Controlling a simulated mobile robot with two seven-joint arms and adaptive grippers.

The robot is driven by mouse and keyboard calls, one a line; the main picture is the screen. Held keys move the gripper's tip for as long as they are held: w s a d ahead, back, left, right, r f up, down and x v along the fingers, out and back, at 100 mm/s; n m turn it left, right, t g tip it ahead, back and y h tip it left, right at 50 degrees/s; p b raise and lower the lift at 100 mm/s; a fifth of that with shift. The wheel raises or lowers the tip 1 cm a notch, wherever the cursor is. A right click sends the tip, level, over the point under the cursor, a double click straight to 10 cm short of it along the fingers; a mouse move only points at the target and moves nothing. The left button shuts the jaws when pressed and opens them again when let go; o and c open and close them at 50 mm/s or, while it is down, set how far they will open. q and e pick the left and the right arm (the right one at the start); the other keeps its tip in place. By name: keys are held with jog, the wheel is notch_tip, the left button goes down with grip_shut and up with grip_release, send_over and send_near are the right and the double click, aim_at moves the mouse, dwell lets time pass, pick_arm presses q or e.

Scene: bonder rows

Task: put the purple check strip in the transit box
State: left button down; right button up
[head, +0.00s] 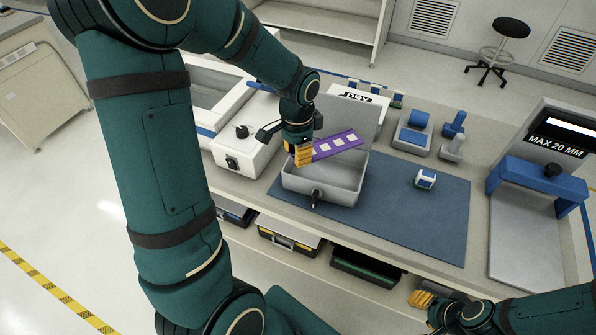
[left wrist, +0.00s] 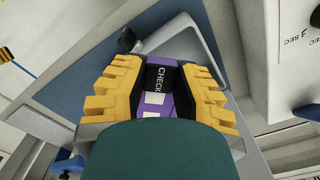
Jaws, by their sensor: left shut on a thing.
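The purple check strip (head: 337,145) with white squares is held by my left gripper (head: 303,155) above the transit box. In the left wrist view the strip (left wrist: 160,84) lies between the yellow fingers of my left gripper (left wrist: 160,82), its black end reading CHECK. The grey transit box (head: 322,189) stands open on the blue mat, its lid raised at the back. The strip extends to the right over the box, apart from its floor. My right gripper (head: 422,299) is at the lower right, in front of the bench; its finger opening is not clear.
A white device (head: 243,145) stands left of the box. A gauge with a blue bridge (head: 540,188) stands at the right. Blue-handled tools (head: 453,124) stand behind the mat.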

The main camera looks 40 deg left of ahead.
pick_arm(q)
notch_tip(320, 180, down, 7)
jog(key=shift+r+b, duration=0.15)
jog(key=shift+b, duration=0.3)
jog(key=shift+f+b, duration=0.35)
jog(key=shift+f, duration=0.1)
jog(key=shift+f, duration=0.2)
jog(key=c, duration=0.8)
grip_release()
jog(key=shift+c, duration=0.2)
